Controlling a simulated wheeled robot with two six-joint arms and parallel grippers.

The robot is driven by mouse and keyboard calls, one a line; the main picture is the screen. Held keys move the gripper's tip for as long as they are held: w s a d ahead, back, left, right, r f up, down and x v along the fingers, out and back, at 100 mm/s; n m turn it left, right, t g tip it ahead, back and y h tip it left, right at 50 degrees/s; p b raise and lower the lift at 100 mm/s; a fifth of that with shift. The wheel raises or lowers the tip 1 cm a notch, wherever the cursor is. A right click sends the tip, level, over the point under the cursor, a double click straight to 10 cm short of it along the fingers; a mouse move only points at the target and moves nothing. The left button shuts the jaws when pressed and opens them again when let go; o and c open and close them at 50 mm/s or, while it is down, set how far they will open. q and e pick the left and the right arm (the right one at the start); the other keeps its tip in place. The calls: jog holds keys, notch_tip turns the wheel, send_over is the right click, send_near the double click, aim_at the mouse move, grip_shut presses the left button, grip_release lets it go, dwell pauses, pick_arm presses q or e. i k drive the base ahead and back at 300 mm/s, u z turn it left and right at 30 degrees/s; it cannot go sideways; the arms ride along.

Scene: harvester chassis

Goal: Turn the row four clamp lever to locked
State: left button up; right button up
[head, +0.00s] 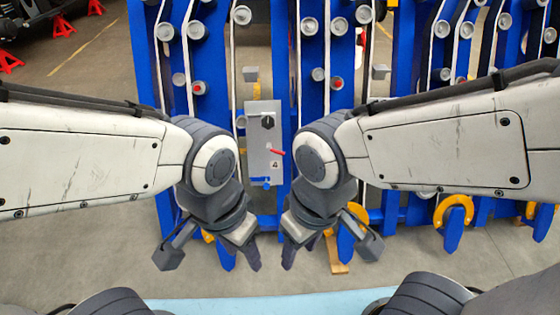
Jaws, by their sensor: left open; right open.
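A grey panel (254,142) marked "4" stands upright on the blue chassis in the middle of the head view. It carries a black knob (267,122) at the top, a small lever with a red handle (277,151) pointing right and slightly down, and a blue part (261,181) near its lower edge. I cannot tell for sure which of these is the clamp lever. My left gripper (246,252) is open and empty, below and left of the panel. My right gripper (296,252) is open and empty, below and right of it. Both are apart from the panel.
Blue upright bars (312,60) with grey round fittings flank the panel. Yellow rings (454,208) on blue prongs sit low at the right. A pale blue surface (260,309) lies at the bottom edge. Red stands (63,25) are far back left.

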aim_at(277, 152)
jog(key=z, duration=0.25)
jog(key=i, duration=1.15)
jog(key=u, duration=0.25)
